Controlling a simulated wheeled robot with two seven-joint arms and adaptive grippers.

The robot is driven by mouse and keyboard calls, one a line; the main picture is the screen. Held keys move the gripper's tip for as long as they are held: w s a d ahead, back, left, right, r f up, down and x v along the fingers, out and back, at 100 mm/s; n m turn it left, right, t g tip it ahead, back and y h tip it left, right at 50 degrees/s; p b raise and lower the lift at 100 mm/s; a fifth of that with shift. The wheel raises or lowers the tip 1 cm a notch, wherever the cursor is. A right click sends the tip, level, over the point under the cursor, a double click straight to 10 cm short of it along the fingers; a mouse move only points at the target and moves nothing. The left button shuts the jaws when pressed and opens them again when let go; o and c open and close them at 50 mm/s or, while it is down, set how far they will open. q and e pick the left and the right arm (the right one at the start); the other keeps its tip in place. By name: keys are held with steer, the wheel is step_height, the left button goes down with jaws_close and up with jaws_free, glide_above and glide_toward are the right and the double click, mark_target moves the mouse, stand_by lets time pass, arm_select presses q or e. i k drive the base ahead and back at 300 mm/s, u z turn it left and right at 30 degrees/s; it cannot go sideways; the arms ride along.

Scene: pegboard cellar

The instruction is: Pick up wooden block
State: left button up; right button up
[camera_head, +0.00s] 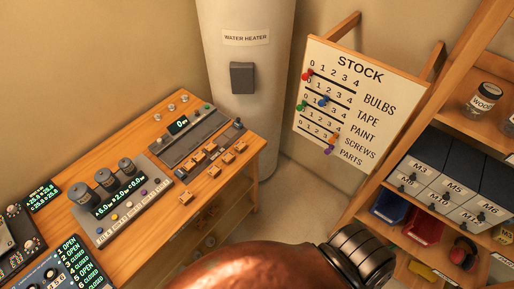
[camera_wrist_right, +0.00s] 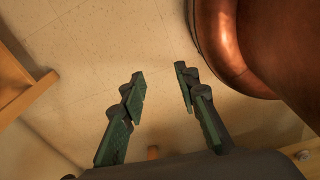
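Several small orange-brown wooden pieces lie on the workbench in the head view. Only floor shows between the fingers, and no block is in that view. The head view does not show the right gripper's fingers. My left gripper is in neither view.
The workbench (camera_head: 150,118) carries a panel of black cylinders (camera_head: 105,180) and displays. A water heater (camera_head: 243,110) stands behind it. Shelves with labelled bins (camera_head: 440,190) stand at right. Bare floor (camera_head: 300,195) lies between bench and shelves.

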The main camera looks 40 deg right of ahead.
mark_target(241, 146)
steer(key=z, duration=1.05)
steer(key=i, duration=0.3)
steer(key=u, duration=0.05)
